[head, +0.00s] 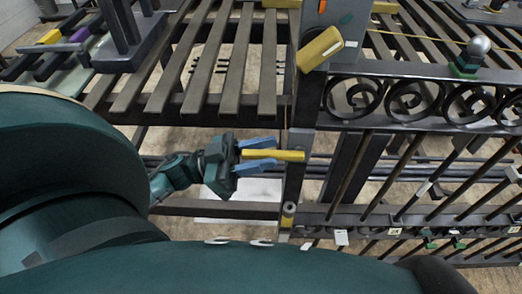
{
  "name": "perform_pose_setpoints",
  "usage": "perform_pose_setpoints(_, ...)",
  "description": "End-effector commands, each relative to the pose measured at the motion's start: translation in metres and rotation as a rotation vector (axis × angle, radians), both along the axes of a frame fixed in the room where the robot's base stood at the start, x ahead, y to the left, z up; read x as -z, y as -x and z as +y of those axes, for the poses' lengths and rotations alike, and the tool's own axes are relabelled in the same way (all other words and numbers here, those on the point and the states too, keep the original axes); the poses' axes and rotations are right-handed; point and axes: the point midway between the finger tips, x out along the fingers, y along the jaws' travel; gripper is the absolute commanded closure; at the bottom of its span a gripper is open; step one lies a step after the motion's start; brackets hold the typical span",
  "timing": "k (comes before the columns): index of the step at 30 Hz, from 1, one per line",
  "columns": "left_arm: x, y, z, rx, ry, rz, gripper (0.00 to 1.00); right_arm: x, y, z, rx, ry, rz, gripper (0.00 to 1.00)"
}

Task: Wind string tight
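My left gripper (276,154) is left of the dark gate post, its blue fingers above and below a yellow bar (290,155). The bar lies level between them, its right end at the post. I cannot tell whether the fingers press on it. A thin yellow string (440,39) runs right from near a grey upright block (330,20) at the top, across the slats. A thick yellow cylinder (320,48) sticks out at a tilt at the foot of this block. What the string is wound on is hidden. My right gripper is not in view.
A black gate frame with scrolls (400,100) and slanted rods fills the right side. Grey slats (235,60) lie behind. Dark stands and colored bars (75,40) are at upper left.

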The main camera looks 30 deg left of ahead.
Motion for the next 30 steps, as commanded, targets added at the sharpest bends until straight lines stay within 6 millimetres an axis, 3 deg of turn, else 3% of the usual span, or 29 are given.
perform_pose_setpoints(13, 0.0002, 0.0002, 0.0004, 0.0, 0.0, 0.0, 1.0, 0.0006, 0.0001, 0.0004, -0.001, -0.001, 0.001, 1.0)
perform_pose_setpoints(30, 0.0055, 0.0002, 0.0003, 0.0, 0.028, -0.016, 1.0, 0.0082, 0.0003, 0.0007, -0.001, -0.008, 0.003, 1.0)
